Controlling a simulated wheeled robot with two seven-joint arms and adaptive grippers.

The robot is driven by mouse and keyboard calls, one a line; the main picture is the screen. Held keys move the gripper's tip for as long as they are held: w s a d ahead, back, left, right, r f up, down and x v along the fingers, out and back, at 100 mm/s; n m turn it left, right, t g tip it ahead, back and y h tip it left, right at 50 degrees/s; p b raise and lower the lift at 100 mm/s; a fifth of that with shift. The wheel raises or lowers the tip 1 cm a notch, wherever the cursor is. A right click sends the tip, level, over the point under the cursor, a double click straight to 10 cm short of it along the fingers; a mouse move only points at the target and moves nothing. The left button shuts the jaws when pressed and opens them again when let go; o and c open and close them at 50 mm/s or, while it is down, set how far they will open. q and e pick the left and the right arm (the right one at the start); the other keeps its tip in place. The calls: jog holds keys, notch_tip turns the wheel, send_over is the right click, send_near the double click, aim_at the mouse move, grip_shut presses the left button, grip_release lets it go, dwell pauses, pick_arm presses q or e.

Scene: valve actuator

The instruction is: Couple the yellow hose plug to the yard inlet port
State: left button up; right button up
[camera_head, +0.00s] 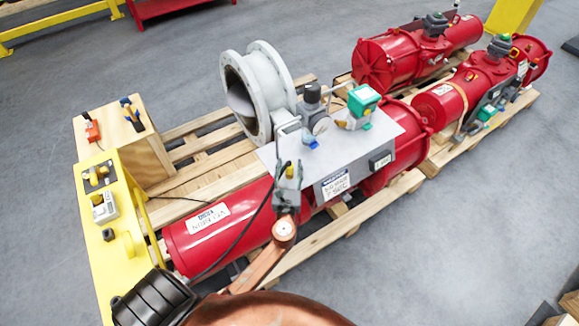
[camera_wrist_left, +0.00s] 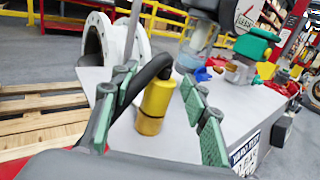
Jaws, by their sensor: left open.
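The yellow hose plug (camera_wrist_left: 155,106) stands between the fingers of my left gripper (camera_wrist_left: 160,108) in the wrist view, with the black hose (camera_wrist_left: 150,72) bending over at its top. The green-padded fingers are spread, with gaps on both sides of the plug. In the head view my left gripper (camera_head: 288,186) is over the near edge of the grey plate, and the plug (camera_head: 290,172) shows small between its fingers. Blue fittings (camera_head: 310,142) sit on the plate beyond it; I cannot tell which fitting is the yard inlet port. My right gripper is not in view.
The grey plate (camera_head: 408,140) on the red actuator (camera_head: 235,225) carries a regulator (camera_head: 313,100) and a green-topped box (camera_head: 362,101). A white flanged valve (camera_head: 259,85) stands behind. A yellow stand (camera_head: 100,255) and wooden box (camera_head: 118,135) are left.

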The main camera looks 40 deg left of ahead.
pick_arm(q)
jog(key=v, duration=1.2)
